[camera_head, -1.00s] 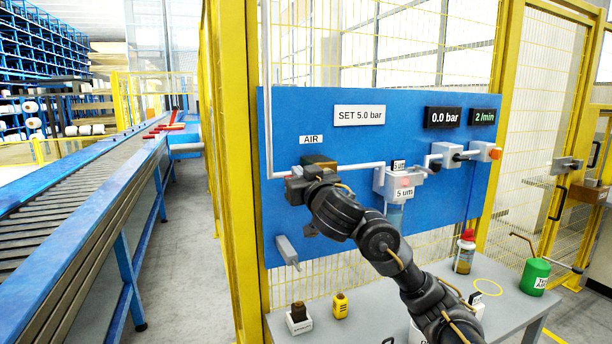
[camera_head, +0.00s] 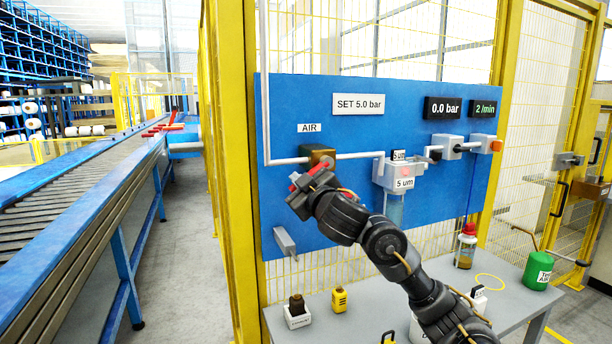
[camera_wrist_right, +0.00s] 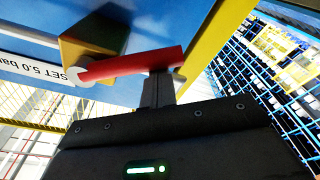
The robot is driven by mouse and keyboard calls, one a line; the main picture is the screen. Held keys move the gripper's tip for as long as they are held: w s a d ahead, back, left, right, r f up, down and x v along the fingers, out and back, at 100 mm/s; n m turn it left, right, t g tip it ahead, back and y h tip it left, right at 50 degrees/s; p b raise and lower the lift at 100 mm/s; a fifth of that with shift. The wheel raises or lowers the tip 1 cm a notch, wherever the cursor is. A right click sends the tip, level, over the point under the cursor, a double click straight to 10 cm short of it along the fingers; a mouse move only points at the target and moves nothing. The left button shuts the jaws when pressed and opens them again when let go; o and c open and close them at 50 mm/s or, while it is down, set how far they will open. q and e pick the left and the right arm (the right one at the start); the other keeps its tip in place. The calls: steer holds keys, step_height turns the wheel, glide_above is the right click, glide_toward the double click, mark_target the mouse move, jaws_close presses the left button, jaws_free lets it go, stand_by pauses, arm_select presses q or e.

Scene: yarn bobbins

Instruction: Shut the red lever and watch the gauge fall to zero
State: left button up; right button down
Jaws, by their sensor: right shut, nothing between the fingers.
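The red lever (camera_head: 320,168) shows in part beside the brass valve (camera_head: 321,154) under the AIR label; my right gripper hides some of it. In the right wrist view the red lever (camera_wrist_right: 130,64) runs out from the brass valve block (camera_wrist_right: 92,42). My right gripper (camera_head: 297,188) is shut and empty, its fingers (camera_wrist_right: 158,88) close to the lever's free end; I cannot tell whether they touch. The gauge display (camera_head: 443,108) reads 0.0 bar. My left gripper is not in view.
The blue panel (camera_head: 285,115) carries a pipe, a filter labelled 5 um (camera_head: 403,178) and a 2/min display (camera_head: 484,112). A yellow post (camera_head: 232,150) stands left of the panel.

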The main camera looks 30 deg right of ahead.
steer(key=s+d+f+n+g+y, duration=0.1)
steer(key=d+f+n, duration=0.4)
steer(key=n, duration=0.6)
steer(key=shift+d+f+n, duration=0.2)
steer(key=shift+d+n, duration=0.2)
steer(key=shift+d, duration=0.35)
steer(key=shift+s, duration=0.1)
steer(key=w+a, duration=0.1)
steer(key=a, duration=0.3)
steer(key=s+p, duration=0.3)
steer(key=s, duration=0.6)
steer(key=shift+s, duration=0.25)
